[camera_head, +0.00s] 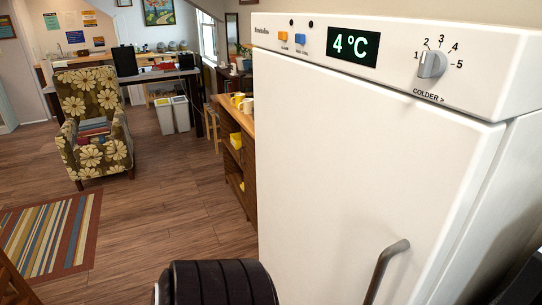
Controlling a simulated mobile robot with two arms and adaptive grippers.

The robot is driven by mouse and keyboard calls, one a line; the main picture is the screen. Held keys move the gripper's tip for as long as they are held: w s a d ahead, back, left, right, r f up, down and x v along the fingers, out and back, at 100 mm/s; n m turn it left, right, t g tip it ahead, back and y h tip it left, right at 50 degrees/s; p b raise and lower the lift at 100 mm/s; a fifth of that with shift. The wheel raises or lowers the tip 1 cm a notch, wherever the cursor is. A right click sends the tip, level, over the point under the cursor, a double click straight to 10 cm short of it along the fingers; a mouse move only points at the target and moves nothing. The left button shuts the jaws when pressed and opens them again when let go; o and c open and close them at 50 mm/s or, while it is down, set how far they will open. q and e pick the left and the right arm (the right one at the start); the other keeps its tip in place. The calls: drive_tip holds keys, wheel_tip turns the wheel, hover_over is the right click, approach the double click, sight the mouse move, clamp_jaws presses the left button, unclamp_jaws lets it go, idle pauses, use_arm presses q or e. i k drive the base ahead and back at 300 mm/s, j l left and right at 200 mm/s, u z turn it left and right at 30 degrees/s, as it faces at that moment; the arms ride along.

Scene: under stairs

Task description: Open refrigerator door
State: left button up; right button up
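The white refrigerator (495,88) fills the right side of the head view. Its door (350,165) looks shut, with its front lying under the control panel. A grey curved bar handle (385,270) sits low on the door's right part, and its lower end is cut off by the bottom edge. The panel has a display (353,45) reading 4 °C and a dial (432,64). A dark ribbed part at the bottom, left of the door, seems to be my own arm. No gripper fingers show, and nothing visible touches the handle.
A wooden shelf unit (236,150) with yellow cups stands left of the refrigerator. A flowered armchair (95,125) holding stacked books stands further left. A striped rug (50,235) lies at the lower left. The wooden floor between rug and shelf is clear.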

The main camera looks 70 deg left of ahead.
sight(366, 189)
drive_tip(key=u, duration=1.95)
